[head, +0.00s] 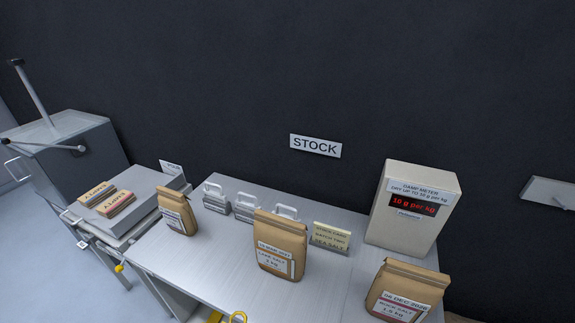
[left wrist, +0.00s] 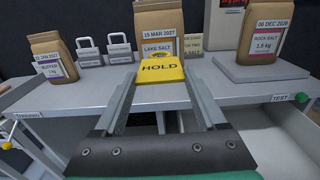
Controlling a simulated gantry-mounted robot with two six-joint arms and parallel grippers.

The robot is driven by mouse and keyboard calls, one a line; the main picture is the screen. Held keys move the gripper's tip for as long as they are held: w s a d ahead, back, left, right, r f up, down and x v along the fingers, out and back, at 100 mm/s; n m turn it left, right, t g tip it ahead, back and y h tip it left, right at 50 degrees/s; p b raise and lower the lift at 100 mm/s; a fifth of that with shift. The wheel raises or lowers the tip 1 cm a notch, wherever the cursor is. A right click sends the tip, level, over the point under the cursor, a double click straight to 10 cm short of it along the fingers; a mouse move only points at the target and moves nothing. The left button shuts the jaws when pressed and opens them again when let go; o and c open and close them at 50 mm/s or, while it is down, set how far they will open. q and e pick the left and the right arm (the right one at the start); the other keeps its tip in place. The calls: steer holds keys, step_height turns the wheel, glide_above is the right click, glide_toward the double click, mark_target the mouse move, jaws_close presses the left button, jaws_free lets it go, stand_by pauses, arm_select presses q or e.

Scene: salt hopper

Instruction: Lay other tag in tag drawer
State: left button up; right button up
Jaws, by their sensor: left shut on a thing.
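A yellow tag marked HOLD (left wrist: 161,70) is between the fingertips of my left gripper (left wrist: 160,84) in the left wrist view. The gripper is shut on it, and the tag is in front of the lake salt bag. At the bottom edge of the head view a small yellow piece (head: 237,317) shows; I cannot tell whether it is the tag. My left gripper is not clearly seen there. My right gripper is in neither view.

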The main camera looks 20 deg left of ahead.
arm_select(q)
steer(key=w+h, duration=0.1)
steer(key=w, duration=0.1)
steer(key=w+m+h, duration=0.1)
steer(key=w+a, duration=0.1)
steer(key=w, duration=0.1)
steer(key=shift+w+r+m+h, duration=0.2)
steer(key=shift+w+m+h, duration=0.15)
steer(key=shift+m+h, duration=0.05)
steer(key=shift+s+d+r+g+p, duration=0.1)
steer(key=shift+r+g+p, duration=0.05)
steer(key=shift+r+p, duration=0.3)
steer(key=shift+s+d+r+g+p, duration=0.1)
steer(key=shift+r+g+p, duration=0.05)
steer(key=shift+r+p, duration=0.2)
steer(key=s+r+p, duration=0.3)
steer(key=r+p, duration=3.3)
steer(key=shift+s+r, duration=0.15)
steer(key=shift+r, duration=0.05)
